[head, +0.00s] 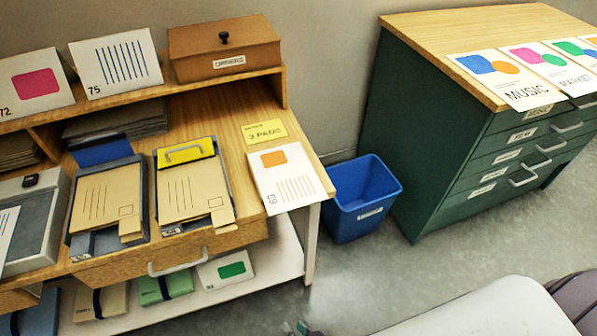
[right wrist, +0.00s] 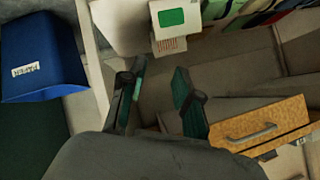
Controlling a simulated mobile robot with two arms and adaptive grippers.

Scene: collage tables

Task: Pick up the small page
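Several pages could be the small page, and I cannot tell which one is meant. A white page with an orange block and red lines (head: 288,178) lies on the desk's right end, its front edge overhanging. A white page with a green block (head: 226,270) lies on the lower shelf; a green-block page (right wrist: 172,17) also shows at the top of the right wrist view. My right gripper (head: 301,328) is at the bottom edge of the head view, in front of the desk and apart from the pages. In the right wrist view its fingers (right wrist: 160,92) are spread and empty. My left gripper is out of view.
A blue bin (head: 361,198) stands right of the desk, with a green drawer cabinet (head: 432,150) beyond it. The desk holds two trays of envelopes (head: 108,200) and a yellow note (head: 264,132). A drawer handle (head: 178,268) sticks out in front.

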